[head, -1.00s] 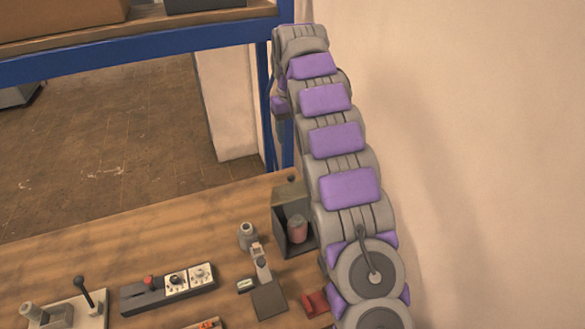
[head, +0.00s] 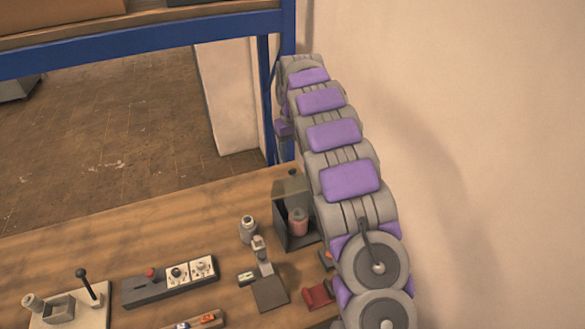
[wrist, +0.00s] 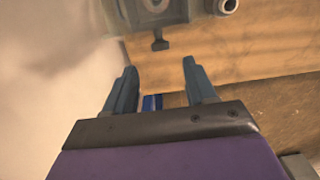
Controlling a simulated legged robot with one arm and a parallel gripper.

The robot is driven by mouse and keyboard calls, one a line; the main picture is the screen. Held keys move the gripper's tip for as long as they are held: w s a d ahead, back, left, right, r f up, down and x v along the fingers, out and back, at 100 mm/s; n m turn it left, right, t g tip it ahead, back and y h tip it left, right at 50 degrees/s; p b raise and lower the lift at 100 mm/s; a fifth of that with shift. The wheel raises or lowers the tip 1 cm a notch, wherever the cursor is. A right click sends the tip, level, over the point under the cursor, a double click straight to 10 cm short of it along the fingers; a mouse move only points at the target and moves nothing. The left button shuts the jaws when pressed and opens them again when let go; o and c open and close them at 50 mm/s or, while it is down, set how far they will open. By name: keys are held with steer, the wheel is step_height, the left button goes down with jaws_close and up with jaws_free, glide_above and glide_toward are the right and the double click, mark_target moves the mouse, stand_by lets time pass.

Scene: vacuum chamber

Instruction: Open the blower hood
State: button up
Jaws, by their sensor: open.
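A dark grey box-like housing (head: 284,207) with a knob on top and a pink cylinder (head: 298,222) in its open front stands at the table's right side; it may be the blower hood, but I cannot be sure. In the wrist view, my gripper (wrist: 159,66) is open and empty, its two blue-grey fingers apart. Beyond the fingertips, near the top edge, is a grey body (wrist: 150,8) with a small T-shaped knob (wrist: 160,42), apart from the fingers. In the head view, my arm hides the gripper.
On the wooden table (head: 120,235) are a small grey stand (head: 268,290), a grey jar (head: 248,229), a red block (head: 319,294), a control box (head: 190,275) and a lever unit (head: 75,305). A blue shelf frame (head: 150,45) crosses above. A wall (head: 480,150) stands close right of my arm.

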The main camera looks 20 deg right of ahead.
step_height(320, 180, down, 8)
steer(key=shift+r, duration=0.15)
stand_by(0.3)
jaws_close()
stand_by(0.4)
